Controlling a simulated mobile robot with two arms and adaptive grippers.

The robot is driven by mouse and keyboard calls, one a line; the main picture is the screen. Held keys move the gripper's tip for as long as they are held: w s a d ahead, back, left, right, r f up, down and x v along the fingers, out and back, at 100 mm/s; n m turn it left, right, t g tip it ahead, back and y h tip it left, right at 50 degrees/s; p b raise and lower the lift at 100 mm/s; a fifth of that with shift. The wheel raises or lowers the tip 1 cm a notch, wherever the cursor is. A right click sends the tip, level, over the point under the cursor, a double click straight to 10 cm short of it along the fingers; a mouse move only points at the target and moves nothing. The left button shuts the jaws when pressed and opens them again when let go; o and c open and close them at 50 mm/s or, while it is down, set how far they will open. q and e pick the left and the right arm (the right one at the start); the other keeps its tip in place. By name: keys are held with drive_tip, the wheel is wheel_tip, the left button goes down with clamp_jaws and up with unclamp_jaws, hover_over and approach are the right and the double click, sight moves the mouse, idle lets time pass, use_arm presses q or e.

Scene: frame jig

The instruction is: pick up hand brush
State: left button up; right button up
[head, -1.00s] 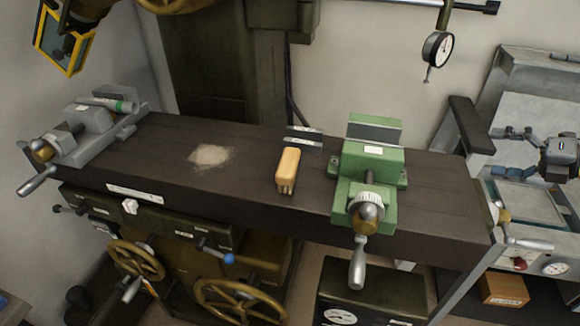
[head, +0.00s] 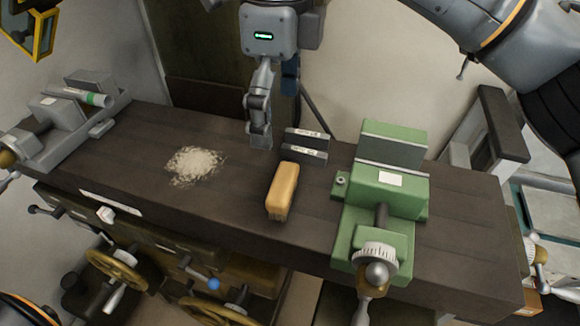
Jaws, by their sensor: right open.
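The hand brush (head: 282,190) is a light wooden block with bristles under it. It lies on the dark bench top, left of the green vise. My right gripper (head: 262,135) hangs above and behind the brush, a little to its left, with its fingers pointing down. It is open and empty, apart from the brush. One finger hides most of the other. My left gripper is not in view.
The green vise (head: 388,190) stands close to the right of the brush. Small grey blocks (head: 306,143) lie just behind it. A pale pile of shavings (head: 195,164) lies left on the bench (head: 130,165). A grey vise (head: 60,115) is at the far left.

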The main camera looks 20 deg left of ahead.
wheel_tip(320, 180, down, 2)
drive_tip(key=w, duration=0.1)
drive_tip(key=p, duration=0.2)
hover_over(283, 180)
drive_tip(key=f, duration=0.5)
drive_tip(key=shift+s+a+f, duration=0.3)
drive_tip(key=shift+s, duration=0.05)
drive_tip(key=shift+w+f, duration=0.2)
drive_tip(key=shift+f, duration=0.15)
drive_tip(key=shift+w+f, duration=0.15)
drive_tip(key=shift+f, duration=0.1)
drive_tip(key=f+p, duration=0.3)
drive_tip(key=f, duration=0.1)
drive_tip(key=shift+d+f, duration=0.1)
drive_tip(key=shift+d, duration=0.25)
drive_tip(key=shift+f, duration=0.25)
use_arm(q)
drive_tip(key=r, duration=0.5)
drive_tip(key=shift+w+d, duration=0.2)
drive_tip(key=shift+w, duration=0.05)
use_arm(e)
drive_tip(key=shift+f, duration=0.15)
drive_tip(key=shift+c, duration=0.4)
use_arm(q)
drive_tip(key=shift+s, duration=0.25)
use_arm(e)
drive_tip(key=c, duration=0.9)
drive_tip(key=shift+o, duration=0.2)
